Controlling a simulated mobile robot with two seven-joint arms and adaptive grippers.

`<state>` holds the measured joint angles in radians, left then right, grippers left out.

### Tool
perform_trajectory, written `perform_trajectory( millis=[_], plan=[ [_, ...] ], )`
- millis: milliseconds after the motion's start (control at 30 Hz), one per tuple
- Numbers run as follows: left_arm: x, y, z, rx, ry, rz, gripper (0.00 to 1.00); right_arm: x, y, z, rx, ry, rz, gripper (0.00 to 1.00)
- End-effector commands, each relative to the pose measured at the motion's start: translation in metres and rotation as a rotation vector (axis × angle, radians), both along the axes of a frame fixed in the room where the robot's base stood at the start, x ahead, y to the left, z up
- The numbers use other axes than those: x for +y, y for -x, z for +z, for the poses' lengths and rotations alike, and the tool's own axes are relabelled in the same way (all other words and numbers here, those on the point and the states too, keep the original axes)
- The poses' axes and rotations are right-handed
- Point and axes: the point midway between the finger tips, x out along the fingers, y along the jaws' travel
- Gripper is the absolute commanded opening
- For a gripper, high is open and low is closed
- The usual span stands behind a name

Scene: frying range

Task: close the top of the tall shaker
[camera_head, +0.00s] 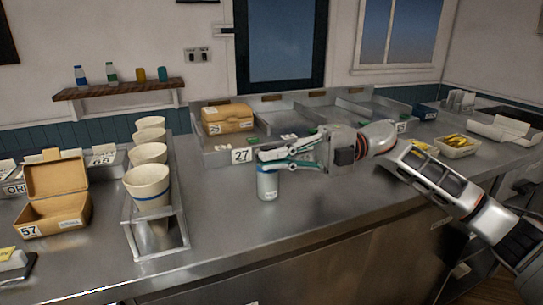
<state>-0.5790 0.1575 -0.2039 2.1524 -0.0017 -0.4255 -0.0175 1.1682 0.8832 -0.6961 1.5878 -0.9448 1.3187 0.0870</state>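The tall shaker (267,186), a pale blue-grey cylinder with a small label, stands upright on the steel counter. My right gripper (261,159) reaches in from the right at the height of the shaker's top. Its two fingers lie across the top and hide it, so I cannot see whether the top is open or closed. The fingertips are close together at the shaker's upper end. I cannot tell whether they grip it. My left gripper is not in view.
White cups (148,188) stand in a metal rack (158,238) left of the shaker. An open cardboard box (52,211) marked 57 is at far left. Steel bins (285,106) and a closed box (227,118) line the back. The counter in front of the shaker is clear.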

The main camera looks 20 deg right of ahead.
Motion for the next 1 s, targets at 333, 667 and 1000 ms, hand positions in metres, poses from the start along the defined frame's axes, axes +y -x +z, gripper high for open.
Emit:
perform_trajectory(
  millis=[333, 667, 1000],
  plan=[
    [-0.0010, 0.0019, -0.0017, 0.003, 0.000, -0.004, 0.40, 0.0000, 0.0006, -0.0071, -0.091, 0.002, 0.001, 0.00],
    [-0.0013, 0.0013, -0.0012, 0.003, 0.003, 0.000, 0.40, 0.0001, 0.0006, -0.0070, -0.100, 0.002, 0.000, 0.00],
    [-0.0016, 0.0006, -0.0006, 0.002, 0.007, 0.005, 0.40, 0.0001, 0.0006, -0.0070, -0.099, 0.002, 0.000, 0.21]
  ],
)
